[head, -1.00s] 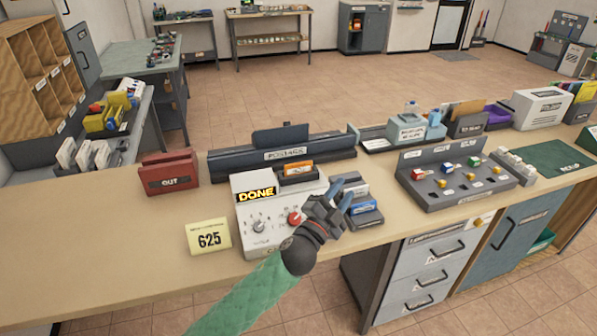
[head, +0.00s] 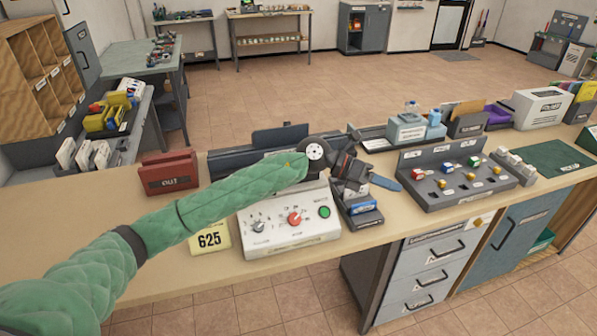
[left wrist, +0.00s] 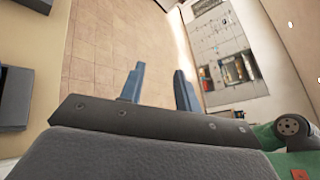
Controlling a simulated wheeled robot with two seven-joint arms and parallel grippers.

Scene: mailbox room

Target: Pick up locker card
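My left gripper (head: 378,174) hangs above the small dark card rack (head: 364,222) at the right side of the white control box (head: 290,240). In the left wrist view its two blue fingers (left wrist: 160,78) stand apart with nothing between them. A blue card (head: 362,208) sits in the front slot of the rack, and a pale card (head: 355,193) shows behind it, partly under the gripper. The lettering is too small to tell which is the locker card. My left arm hides the box's display and the orange card seen earlier on it. My right gripper is out of view.
A red OUT tray (head: 168,174) and a yellow 625 sign (head: 210,239) stand to the left. A grey panel with small coloured pieces (head: 455,182) stands to the right of the rack. Bare desk shows along the front left edge.

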